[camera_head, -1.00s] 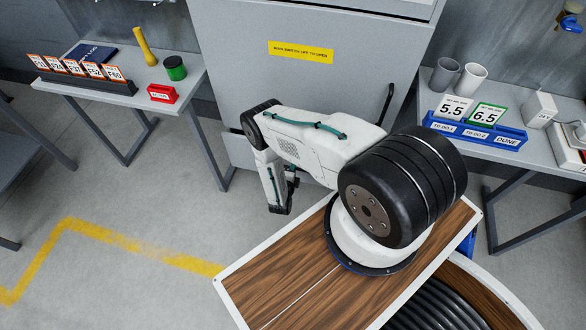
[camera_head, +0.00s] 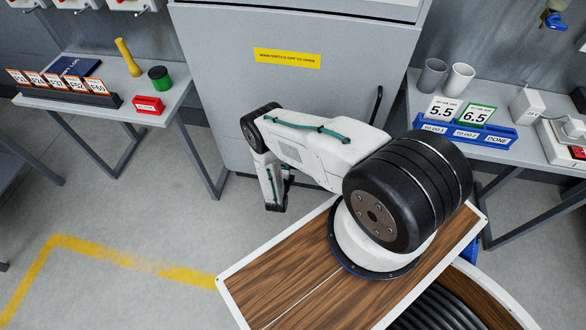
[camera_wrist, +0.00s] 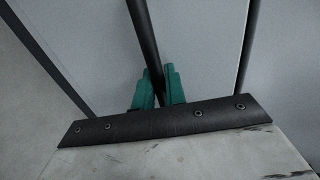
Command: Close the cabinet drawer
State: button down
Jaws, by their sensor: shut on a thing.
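The large grey cabinet (camera_head: 290,95) with a yellow label stands in front of me in the head view. I cannot make out the drawer's edges or how far it stands out. In the wrist view the green fingertips of my gripper (camera_wrist: 159,88) are shut on a dark bar (camera_wrist: 143,30), which looks like a handle. A grey panel (camera_wrist: 200,45) lies behind it. In the head view my arm hangs down before the cabinet's lower front and its fingers are hidden.
A table (camera_head: 165,110) at the left holds cards, a green can and a red box. A table (camera_head: 535,145) at the right holds two cups, a blue card rack and white boxes. A black curved bar (camera_head: 376,105) shows at the cabinet's right. Open floor lies at the left.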

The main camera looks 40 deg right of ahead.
jog(key=shift+w, duration=0.2)
jog(key=c, duration=1.5)
grip_release()
jog(key=shift+d, duration=0.15)
jog(key=shift+c, duration=0.2)
jog(key=v, duration=0.8)
